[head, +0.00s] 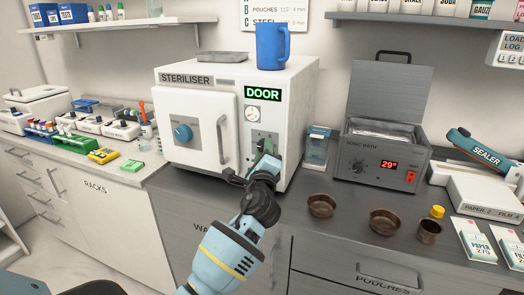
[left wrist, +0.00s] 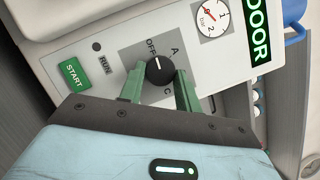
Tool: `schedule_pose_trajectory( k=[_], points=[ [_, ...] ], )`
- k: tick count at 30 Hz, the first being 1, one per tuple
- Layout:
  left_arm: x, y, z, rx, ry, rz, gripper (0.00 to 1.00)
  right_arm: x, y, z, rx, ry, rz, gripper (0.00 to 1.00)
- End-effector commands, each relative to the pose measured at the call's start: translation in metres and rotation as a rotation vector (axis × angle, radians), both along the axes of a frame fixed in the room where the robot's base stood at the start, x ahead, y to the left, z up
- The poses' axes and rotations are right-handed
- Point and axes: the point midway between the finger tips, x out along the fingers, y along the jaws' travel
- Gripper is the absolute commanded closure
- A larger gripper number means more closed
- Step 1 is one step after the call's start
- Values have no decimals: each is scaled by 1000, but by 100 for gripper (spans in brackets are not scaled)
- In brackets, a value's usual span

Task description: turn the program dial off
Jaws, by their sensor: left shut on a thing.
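The steriliser (head: 190,80) is a white box on the counter with its front door closed. Its program dial (left wrist: 159,69) is a round black knob on a grey panel, with OFF, A and C lettered around it. The dial's white mark points up in the left wrist view, roughly toward OFF; its exact setting is hard to tell. My left gripper (head: 266,154) is at the panel, and its green fingers (left wrist: 160,86) are shut on the dial from both sides. In the head view the gripper mostly hides the dial. My right gripper is not in view.
A green START button (left wrist: 74,74) and a gauge (left wrist: 212,18) flank the dial. The lit DOOR sign (head: 262,94) is above. A blue jug (head: 271,46) stands on the steriliser.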

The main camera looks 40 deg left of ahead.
Motion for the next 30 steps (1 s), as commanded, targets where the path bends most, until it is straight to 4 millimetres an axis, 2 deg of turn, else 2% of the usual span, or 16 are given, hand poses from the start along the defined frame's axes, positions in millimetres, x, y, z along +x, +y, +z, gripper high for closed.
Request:
schedule_pose_trajectory(
  k=[20,21,25,30],
  points=[
    [0,0,1,-59,-15,-1,89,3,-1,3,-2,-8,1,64],
    [0,0,1,-59,-16,-1,61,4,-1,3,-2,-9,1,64],
    [0,0,1,-57,-15,-1,45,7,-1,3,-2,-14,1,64],
    [0,0,1,-56,-15,-1,45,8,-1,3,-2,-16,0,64]
  ],
)
